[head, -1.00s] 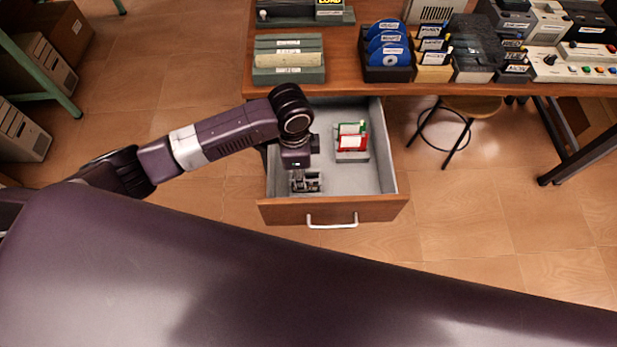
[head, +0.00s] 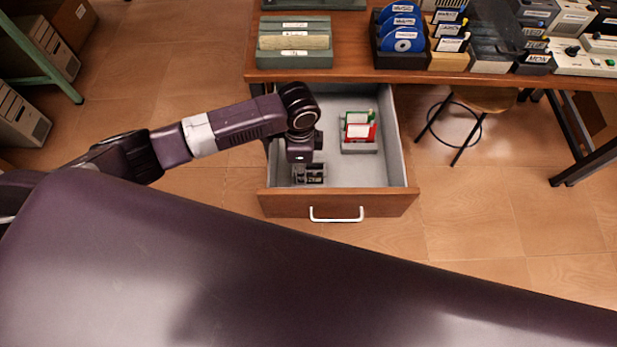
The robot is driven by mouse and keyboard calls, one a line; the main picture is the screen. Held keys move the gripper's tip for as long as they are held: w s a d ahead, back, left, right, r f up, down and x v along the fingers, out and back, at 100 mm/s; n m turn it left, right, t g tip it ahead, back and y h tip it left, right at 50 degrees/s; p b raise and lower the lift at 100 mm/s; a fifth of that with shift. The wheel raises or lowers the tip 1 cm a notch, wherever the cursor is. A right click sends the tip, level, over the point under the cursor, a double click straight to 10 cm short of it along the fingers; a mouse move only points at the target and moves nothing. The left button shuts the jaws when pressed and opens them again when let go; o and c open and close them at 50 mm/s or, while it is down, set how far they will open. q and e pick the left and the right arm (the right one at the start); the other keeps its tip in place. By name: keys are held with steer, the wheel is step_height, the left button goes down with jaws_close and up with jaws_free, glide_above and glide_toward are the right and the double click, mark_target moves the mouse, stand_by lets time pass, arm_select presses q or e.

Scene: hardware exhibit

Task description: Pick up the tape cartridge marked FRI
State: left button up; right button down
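I cannot make out a cartridge marked FRI; most small labels are too blurred to read. The open drawer (head: 363,178) holds a red cartridge-like item (head: 361,131) and a green one (head: 357,117) standing in a small grey holder (head: 359,148), with pale labels. My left gripper (head: 309,176) points down over the left front part of the drawer, left of the holder and apart from it. Its fingers are small and dark, so its opening is unclear. A dark box (head: 537,58) on the desk seems labelled MON. My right gripper is not in view.
The wooden desk (head: 350,77) above the drawer carries a green-grey rack (head: 294,60), a rack of blue discs (head: 403,40), labelled card boxes and devices. A stool (head: 484,98) stands right of the drawer.

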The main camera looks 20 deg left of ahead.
mark_target(309, 179)
arm_select(q)
steer(key=f, duration=0.4)
steer(key=shift+w+d+f, duration=0.2)
steer(key=shift+w, duration=0.15)
jaws_close()
